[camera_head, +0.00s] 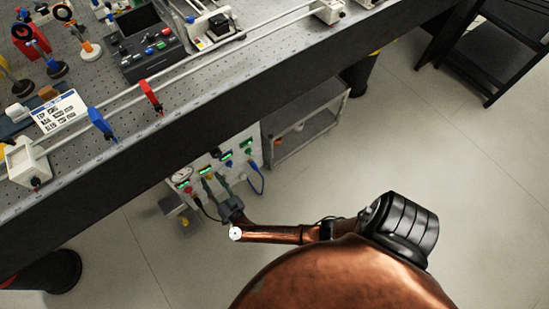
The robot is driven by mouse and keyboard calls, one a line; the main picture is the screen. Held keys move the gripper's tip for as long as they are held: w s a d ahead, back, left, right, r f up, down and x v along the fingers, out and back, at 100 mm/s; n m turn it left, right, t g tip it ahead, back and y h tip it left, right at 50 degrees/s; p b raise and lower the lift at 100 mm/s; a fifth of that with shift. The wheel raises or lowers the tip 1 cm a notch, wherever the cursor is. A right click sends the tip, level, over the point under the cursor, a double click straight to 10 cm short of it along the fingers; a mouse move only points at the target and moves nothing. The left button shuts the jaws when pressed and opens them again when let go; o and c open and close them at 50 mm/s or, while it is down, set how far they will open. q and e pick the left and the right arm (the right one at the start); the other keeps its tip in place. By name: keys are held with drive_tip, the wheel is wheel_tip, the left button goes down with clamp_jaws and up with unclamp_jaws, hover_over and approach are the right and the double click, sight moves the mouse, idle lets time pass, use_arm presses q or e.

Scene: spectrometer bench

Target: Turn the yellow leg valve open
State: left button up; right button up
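A pale panel (240,146) under the bench edge carries a row of small coloured knobs below green displays. A small yellow spot, which looks like the yellow leg valve (209,177), shows between the red and green knobs. My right gripper (214,183) reaches in from the lower right, its fingers pointing at the panel by the yellow valve. The fingers partly cover the valve's surroundings. They are too small to tell whether they touch it or how far apart they are. The valve's handle angle cannot be made out. My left gripper is not in view.
The perforated bench (180,112) with optics overhangs the panel. Red (188,190), green (229,163) and blue (249,152) knobs sit close beside the yellow one. A blue cable (262,181) hangs at the right. A grey cart (310,128) stands farther right. The floor is clear in front.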

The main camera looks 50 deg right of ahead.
drive_tip(key=s+n+y+p, duration=0.45)
drive_tip(key=s+p, duration=0.35)
drive_tip(key=s, duration=0.3)
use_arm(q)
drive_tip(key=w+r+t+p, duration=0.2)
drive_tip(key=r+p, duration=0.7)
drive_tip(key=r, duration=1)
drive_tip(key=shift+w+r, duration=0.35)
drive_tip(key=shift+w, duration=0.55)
use_arm(e)
drive_tip(key=s+d+f+n+g+y, duration=0.1)
drive_tip(key=s+d+f+n+g, duration=0.1)
drive_tip(key=s+f, duration=0.3)
drive_tip(key=s+d+f+n+g+y, duration=0.1)
drive_tip(key=s+f+g, duration=0.4)
drive_tip(key=s, duration=0.9)
drive_tip(key=shift+d+n, duration=0.65)
drive_tip(key=shift+d, duration=0.15)
drive_tip(key=shift+w, duration=0.1)
